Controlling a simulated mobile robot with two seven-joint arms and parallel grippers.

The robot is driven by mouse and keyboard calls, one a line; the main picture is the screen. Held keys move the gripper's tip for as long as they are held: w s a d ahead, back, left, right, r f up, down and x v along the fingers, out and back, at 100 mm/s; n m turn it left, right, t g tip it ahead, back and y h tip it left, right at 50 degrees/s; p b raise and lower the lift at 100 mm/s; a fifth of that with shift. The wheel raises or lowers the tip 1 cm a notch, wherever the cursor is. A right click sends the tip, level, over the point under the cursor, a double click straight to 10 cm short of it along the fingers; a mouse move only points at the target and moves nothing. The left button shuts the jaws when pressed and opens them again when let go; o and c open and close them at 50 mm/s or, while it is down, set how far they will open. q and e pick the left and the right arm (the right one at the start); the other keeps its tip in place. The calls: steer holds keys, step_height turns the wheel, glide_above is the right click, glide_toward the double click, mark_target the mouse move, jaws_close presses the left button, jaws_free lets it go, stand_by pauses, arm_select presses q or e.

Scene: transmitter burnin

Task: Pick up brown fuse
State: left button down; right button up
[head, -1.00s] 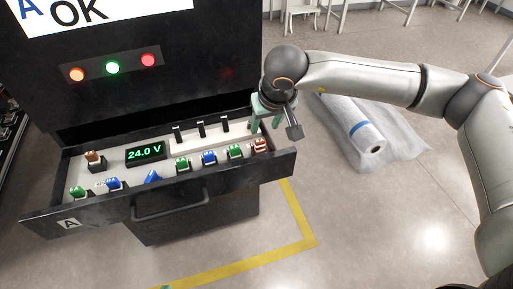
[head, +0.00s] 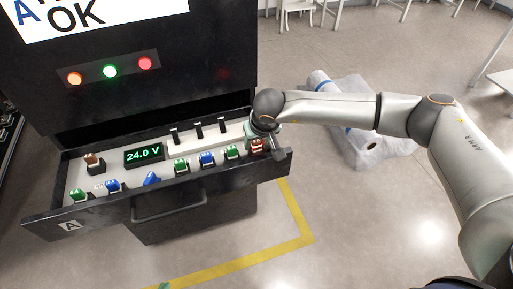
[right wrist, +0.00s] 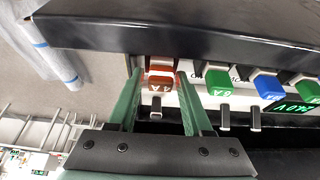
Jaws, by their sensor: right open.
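A brown fuse (head: 256,146) sits upright at the right end of the front row in the open drawer (head: 100,217). In the right wrist view the same fuse (right wrist: 161,79) looks orange-brown and lies between the two green fingers. My right gripper (right wrist: 159,76) is open, with one finger on each side of the fuse and a small gap showing. In the head view my right wrist covers most of the gripper. Another brown fuse (head: 92,160) stands at the drawer's back left. Only a green tip of my left gripper (head: 163,286) shows at the bottom edge.
Green fuses (head: 232,151) and a blue fuse (head: 207,157) stand left of the brown one. A 24.0 V display (head: 144,154) and black switches (head: 198,132) are behind. The drawer's front wall is close to the gripper. A wrapped roll (head: 350,120) lies on the floor.

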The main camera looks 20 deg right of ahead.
jaws_close()
stand_by(0.5)
